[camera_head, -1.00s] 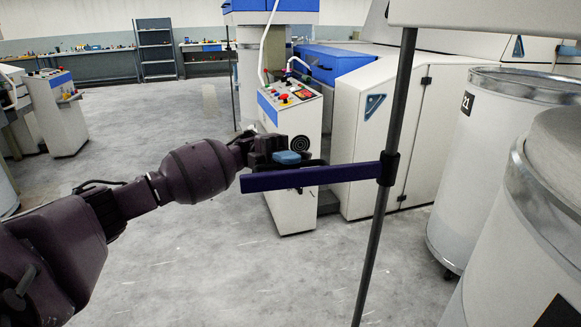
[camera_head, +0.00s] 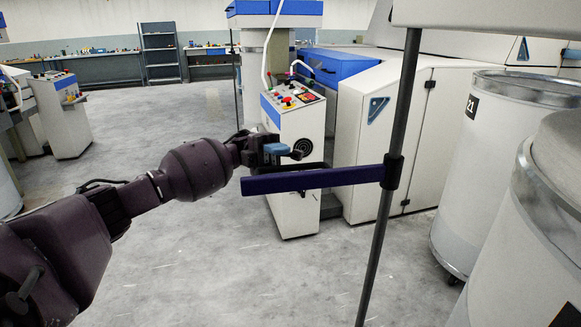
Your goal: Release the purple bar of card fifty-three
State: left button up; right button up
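The purple bar (camera_head: 315,180) sticks out level to the left from a collar on a thin dark upright post (camera_head: 378,220). My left gripper (camera_head: 305,160), dark with a light blue part, is at the bar's upper edge, near the middle of its length. Its fingers look spread, one higher and one low along the bar's top edge. The bar hides part of the lower finger, and I cannot tell whether it touches. Nothing shows between the fingers. My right gripper is out of view.
A white control pedestal (camera_head: 296,205) with coloured buttons stands behind the bar. A white machine cabinet (camera_head: 352,150) is behind the post. A can marked 21 (camera_head: 470,180) and another can (camera_head: 525,250) fill the right. The floor (camera_head: 180,260) left of centre is clear.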

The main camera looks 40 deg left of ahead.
pick_arm(q)
jog(key=b+v, duration=0.1)
jog(key=v, duration=0.5)
jog(key=shift+a, duration=0.3)
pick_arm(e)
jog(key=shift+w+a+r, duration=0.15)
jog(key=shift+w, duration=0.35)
pick_arm(q)
jog(key=shift+w+d+f, duration=0.1)
jog(key=shift+f, duration=0.05)
